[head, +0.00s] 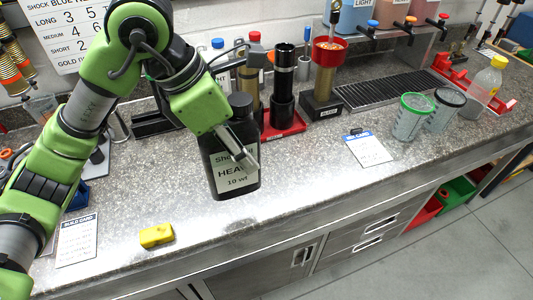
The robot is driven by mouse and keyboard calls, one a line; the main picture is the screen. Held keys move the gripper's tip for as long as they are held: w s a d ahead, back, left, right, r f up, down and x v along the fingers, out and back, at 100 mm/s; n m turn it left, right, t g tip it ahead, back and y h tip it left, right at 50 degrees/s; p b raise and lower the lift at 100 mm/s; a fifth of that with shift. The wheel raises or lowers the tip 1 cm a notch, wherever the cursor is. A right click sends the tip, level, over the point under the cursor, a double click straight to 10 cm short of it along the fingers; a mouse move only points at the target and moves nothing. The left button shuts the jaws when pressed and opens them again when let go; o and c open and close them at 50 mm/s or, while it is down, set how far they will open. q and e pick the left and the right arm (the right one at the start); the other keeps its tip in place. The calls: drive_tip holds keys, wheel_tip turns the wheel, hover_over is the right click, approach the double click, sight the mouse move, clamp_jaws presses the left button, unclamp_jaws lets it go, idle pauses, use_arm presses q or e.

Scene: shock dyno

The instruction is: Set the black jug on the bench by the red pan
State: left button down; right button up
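The black jug (216,176), with a white label reading "HEA…" and "10 wt", is upright near the front part of the bench (310,170). The red pan (294,128) sits behind it to the right, with a black cylinder standing in it. My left gripper (243,153) reaches down from the upper left and is shut on the jug. One grey finger crosses the jug's front; the other is hidden. I cannot tell whether the jug's base touches the bench. My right gripper is not in view.
A yellow block (157,235) lies near the front edge at left. A paper card (368,149) lies right of the pan. Green-rimmed and black-rimmed cups (411,118) stand further right. A black drip grate (390,90) is at the back. The bench between jug and card is clear.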

use_arm(q)
drive_tip(key=w+d+f+p, duration=0.3)
drive_tip(key=w+f+p, duration=0.2)
drive_tip(key=w+f, duration=0.4)
drive_tip(key=shift+x, duration=0.95)
drive_tip(key=shift+f, duration=0.2)
drive_tip(key=c, duration=1.3)
unclamp_jaws()
drive_tip(key=shift+s+a+f, duration=0.1)
